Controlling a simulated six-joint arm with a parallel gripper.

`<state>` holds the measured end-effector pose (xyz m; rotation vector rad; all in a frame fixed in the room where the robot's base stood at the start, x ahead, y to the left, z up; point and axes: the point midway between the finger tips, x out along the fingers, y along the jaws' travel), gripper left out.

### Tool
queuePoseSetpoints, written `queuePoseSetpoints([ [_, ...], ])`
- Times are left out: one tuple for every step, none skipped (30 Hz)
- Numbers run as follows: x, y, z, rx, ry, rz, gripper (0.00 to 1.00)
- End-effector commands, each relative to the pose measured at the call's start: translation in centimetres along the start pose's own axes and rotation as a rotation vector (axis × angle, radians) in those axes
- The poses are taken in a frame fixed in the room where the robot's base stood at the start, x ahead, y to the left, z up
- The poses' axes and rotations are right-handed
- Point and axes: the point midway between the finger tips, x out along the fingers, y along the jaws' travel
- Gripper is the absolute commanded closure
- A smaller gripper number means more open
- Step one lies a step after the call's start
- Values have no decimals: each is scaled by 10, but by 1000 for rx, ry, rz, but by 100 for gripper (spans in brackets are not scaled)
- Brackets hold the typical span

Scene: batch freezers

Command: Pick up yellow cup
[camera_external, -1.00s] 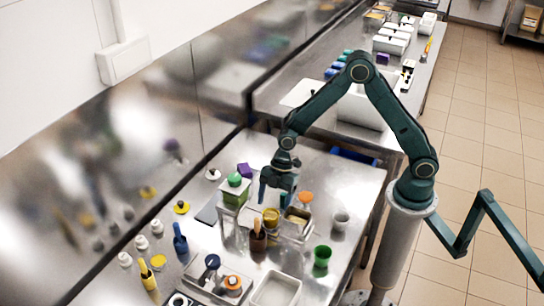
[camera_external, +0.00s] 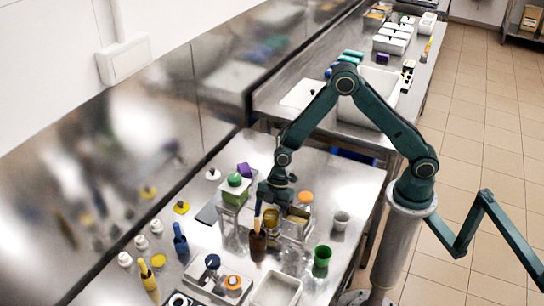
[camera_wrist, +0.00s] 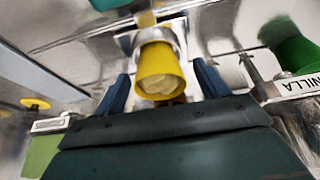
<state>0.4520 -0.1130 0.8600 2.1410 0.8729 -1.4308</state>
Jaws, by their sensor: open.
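The yellow cup (camera_external: 271,217) stands on the near metal table among the containers, partly hidden by my gripper in the external view. In the wrist view the yellow cup (camera_wrist: 161,72) is upper centre, its open mouth toward the camera and something pale inside. My gripper (camera_external: 268,205) is low over the table at the cup. In the wrist view its two blue fingers (camera_wrist: 163,88) are apart, one on each side of the cup, with no clear contact visible.
Close by are a brown holder (camera_external: 258,246), a green-lidded container (camera_external: 233,194), an orange-topped container (camera_external: 305,199), a small grey cup (camera_external: 341,220) and a green cup (camera_external: 321,260). A white tray (camera_external: 277,291) lies at the front. The table's back right is mostly clear.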

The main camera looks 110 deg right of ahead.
Motion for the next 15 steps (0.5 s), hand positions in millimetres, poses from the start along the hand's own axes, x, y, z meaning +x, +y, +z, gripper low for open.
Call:
queuePoseSetpoints([
  [0, 0, 0, 0, 0, 0, 26],
  [0, 0, 0, 0, 0, 0, 26],
  [0, 0, 0, 0, 0, 1, 26],
  [0, 0, 0, 0, 0, 1, 26],
  [0, 0, 0, 0, 0, 0, 26],
  [0, 0, 0, 0, 0, 0, 26],
  [0, 0, 0, 0, 0, 0, 26],
  [0, 0, 0, 0, 0, 0, 26],
  [0, 0, 0, 0, 0, 0, 26],
  [0, 0, 0, 0, 0, 0, 26],
  [0, 0, 0, 0, 0, 0, 26],
  [0, 0, 0, 0, 0, 0, 26],
  [0, 0, 0, 0, 0, 0, 26],
  [0, 0, 0, 0, 0, 0, 26],
  [0, 0, 0, 0, 0, 0, 34],
])
